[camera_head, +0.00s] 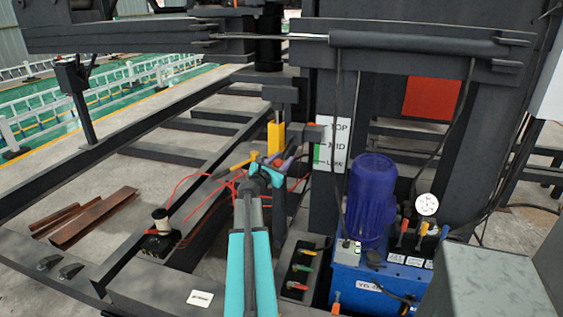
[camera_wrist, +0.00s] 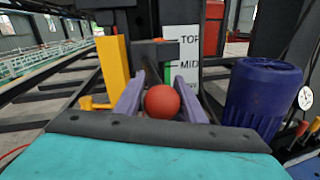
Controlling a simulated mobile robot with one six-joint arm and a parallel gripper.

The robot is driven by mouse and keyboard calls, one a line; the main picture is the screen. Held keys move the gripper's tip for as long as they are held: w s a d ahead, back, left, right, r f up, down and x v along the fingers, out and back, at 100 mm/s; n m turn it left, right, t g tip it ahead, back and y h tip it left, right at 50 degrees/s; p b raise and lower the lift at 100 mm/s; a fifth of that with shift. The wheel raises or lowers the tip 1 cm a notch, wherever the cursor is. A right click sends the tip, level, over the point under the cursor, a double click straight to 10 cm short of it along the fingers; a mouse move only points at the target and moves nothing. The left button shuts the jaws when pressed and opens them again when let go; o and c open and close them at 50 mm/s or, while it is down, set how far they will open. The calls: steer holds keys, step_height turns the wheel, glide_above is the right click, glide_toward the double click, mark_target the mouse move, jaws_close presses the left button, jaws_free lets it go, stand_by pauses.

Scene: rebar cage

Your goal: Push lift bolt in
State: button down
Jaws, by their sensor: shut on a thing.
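My gripper (camera_wrist: 160,92) has its two purple fingers on either side of a red ball knob (camera_wrist: 162,101), shut on it. In the head view my gripper (camera_head: 274,163) reaches forward to the dark post under the beam, below a yellow upright block (camera_head: 275,137). The knob is mostly hidden there by my gripper. How far the bolt sits in cannot be told.
A TOP/MID/LOW scale plate (camera_head: 334,144) stands just right of my gripper. A blue motor (camera_head: 371,198) on a hydraulic unit with a gauge (camera_head: 427,204) and levers is further right. Red cables (camera_head: 205,186) hang at left. Rusty steel pieces (camera_head: 92,219) lie on the floor.

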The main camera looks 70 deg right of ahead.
mark_target(286, 153)
steer(key=d, duration=0.4)
steer(key=shift+s+d, duration=0.1)
steer(key=shift+s, duration=0.1)
steer(key=shift+r, duration=0.1)
steer(key=c, duration=1.5)
jaws_free()
steer(key=shift+o, duration=1.1)
steer(key=shift+d, duration=0.15)
steer(key=shift+w, duration=0.1)
steer(key=shift+a+b, duration=0.2)
steer(key=shift+b, duration=0.1)
